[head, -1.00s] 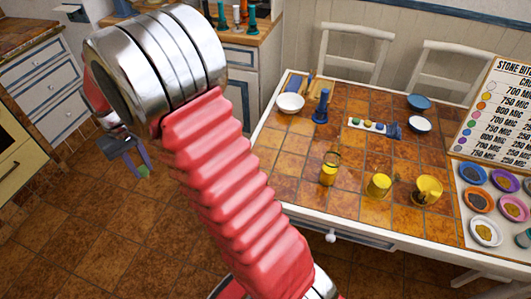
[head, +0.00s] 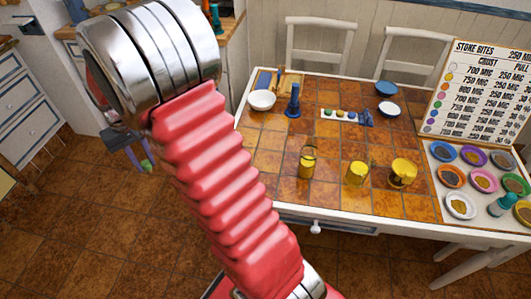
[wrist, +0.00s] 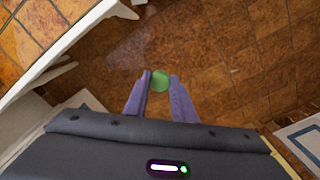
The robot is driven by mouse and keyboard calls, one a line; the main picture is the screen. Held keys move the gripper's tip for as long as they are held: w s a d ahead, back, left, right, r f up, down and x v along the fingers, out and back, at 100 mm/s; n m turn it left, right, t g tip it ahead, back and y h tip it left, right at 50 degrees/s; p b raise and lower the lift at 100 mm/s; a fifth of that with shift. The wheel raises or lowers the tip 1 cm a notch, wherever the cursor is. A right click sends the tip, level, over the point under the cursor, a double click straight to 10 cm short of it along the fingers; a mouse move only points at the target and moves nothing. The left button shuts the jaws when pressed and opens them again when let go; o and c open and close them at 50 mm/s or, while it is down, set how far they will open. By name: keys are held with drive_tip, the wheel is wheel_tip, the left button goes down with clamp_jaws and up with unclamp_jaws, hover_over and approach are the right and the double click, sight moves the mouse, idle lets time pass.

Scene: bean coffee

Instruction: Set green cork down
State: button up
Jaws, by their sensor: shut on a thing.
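My gripper (wrist: 161,84) is shut on the green cork (wrist: 160,81), which sits between the purple fingertips in the wrist view. In the head view my gripper (head: 146,165) hangs over the floor to the left of the table, with a bit of the green cork (head: 147,166) showing at its tips. A white rack (head: 343,114) on the tiled table (head: 270,150) holds several small coloured pieces, one of them green. The cork is clear of the table.
On the table stand a yellow-based jar (head: 306,165), a yellow cup (head: 356,173), a yellow grinder-like piece (head: 402,172), a blue tamper-like piece (head: 293,102) and a white bowl (head: 262,99). Several coloured dishes lie at the right under a sign (head: 480,92). White chairs (head: 320,45) stand behind.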

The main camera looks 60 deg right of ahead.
drive_tip(key=s+d+m, duration=0.3)
drive_tip(key=s+d, duration=0.2)
drive_tip(key=d, duration=0.3)
drive_tip(key=s+d+m, duration=0.3)
drive_tip(key=s+d, duration=0.1)
drive_tip(key=d, duration=0.4)
drive_tip(key=m, duration=0.7)
hover_over(258, 166)
drive_tip(key=shift+f, duration=3.1)
drive_tip(key=shift+f, duration=1.9)
drive_tip(key=shift+a+f, duration=0.1)
